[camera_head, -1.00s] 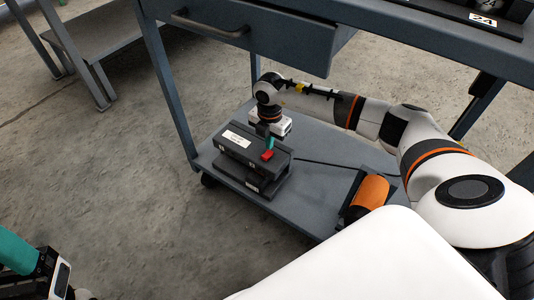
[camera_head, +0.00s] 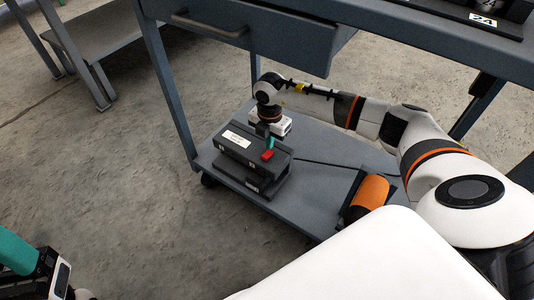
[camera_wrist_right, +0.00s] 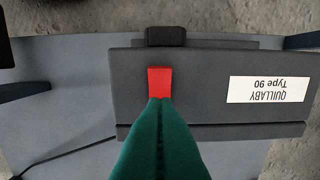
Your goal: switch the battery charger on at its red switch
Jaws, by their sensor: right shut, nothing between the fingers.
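The battery charger (camera_head: 240,150) is a dark grey box with a white label on the cart's lower shelf. In the right wrist view the charger (camera_wrist_right: 210,112) fills the middle, its label reading "QUILLABY Type 90" upside down. Its red switch (camera_head: 267,155) is on top near one edge; it also shows in the wrist view (camera_wrist_right: 159,80). My right gripper (camera_head: 270,143) points down at the switch, green fingers shut and empty. In the wrist view its tips (camera_wrist_right: 161,100) overlap the switch's lower edge; contact and switch position cannot be told. My left gripper (camera_head: 40,268) is partly visible, away from the charger.
The lower shelf (camera_head: 325,170) carries a dark cable and an orange cylinder (camera_head: 370,191) in a dark holder right of the charger. The cart's drawer (camera_head: 255,30) and worktop overhang my right arm.

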